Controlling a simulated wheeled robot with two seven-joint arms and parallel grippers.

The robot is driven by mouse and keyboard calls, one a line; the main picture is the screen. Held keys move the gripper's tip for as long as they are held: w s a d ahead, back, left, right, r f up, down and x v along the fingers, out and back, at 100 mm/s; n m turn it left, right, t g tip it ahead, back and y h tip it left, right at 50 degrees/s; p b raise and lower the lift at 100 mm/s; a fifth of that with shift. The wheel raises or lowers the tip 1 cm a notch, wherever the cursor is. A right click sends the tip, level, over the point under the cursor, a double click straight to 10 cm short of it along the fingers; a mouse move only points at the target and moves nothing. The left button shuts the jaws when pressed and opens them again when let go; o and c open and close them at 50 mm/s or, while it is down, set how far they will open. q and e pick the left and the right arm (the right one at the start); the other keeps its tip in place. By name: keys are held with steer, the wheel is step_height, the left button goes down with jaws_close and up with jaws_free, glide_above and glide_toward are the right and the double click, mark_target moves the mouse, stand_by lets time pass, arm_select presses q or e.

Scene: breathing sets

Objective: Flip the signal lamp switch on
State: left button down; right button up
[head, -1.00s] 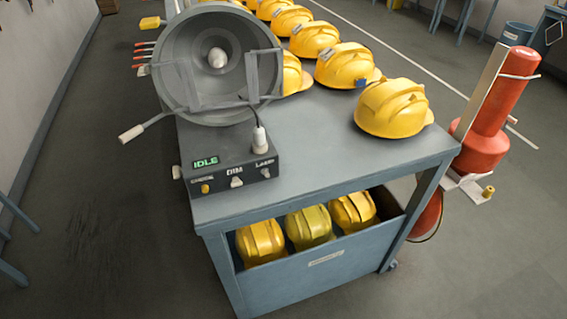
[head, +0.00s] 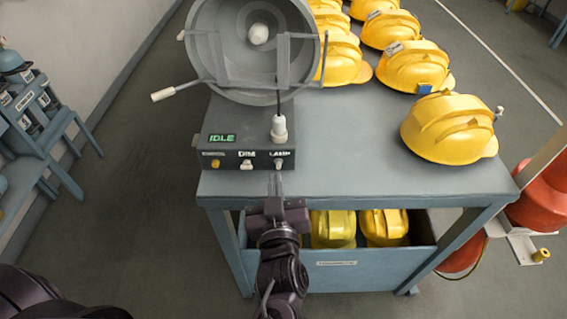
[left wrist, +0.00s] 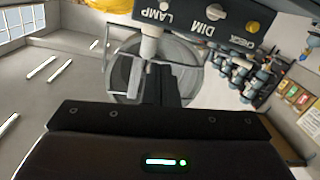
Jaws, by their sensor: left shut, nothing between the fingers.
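The signal lamp (head: 262,45) is a large grey dish with a pale bulb, on a cart top. Its dark control box (head: 215,150) has a green IDLE display (head: 222,138). The small pale switch (head: 279,165) under the LAMP label is at the box's right end, beside the DIM knob (head: 246,164). My left gripper (head: 277,180) is shut and empty, its tips just in front of and below the lamp switch; contact cannot be told. In the left wrist view, the fingers (left wrist: 163,85) point toward the upside-down panel (left wrist: 190,12). My right gripper is not in view.
A white cable plug (head: 279,129) stands on the box above the switch. Yellow helmets (head: 449,127) fill the cart's right and back; more lie in the drawer (head: 335,275) below. A red cylinder (head: 545,195) stands at right. The front cart top (head: 360,165) is clear.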

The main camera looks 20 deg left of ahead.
mark_target(276, 151)
arm_select(q)
steer(key=p+x, duration=0.3)
steer(key=x, duration=0.7)
steer(key=shift+w+r, duration=0.15)
steer(key=shift+w, duration=0.1)
steer(key=f, duration=0.2)
steer(key=s+f+p, duration=0.1)
steer(key=shift+d, duration=0.4)
steer(key=shift+s+d+f, duration=0.25)
steer(key=shift+s+f, duration=0.15)
steer(key=shift+f, duration=0.15)
steer(key=shift+w, duration=0.1)
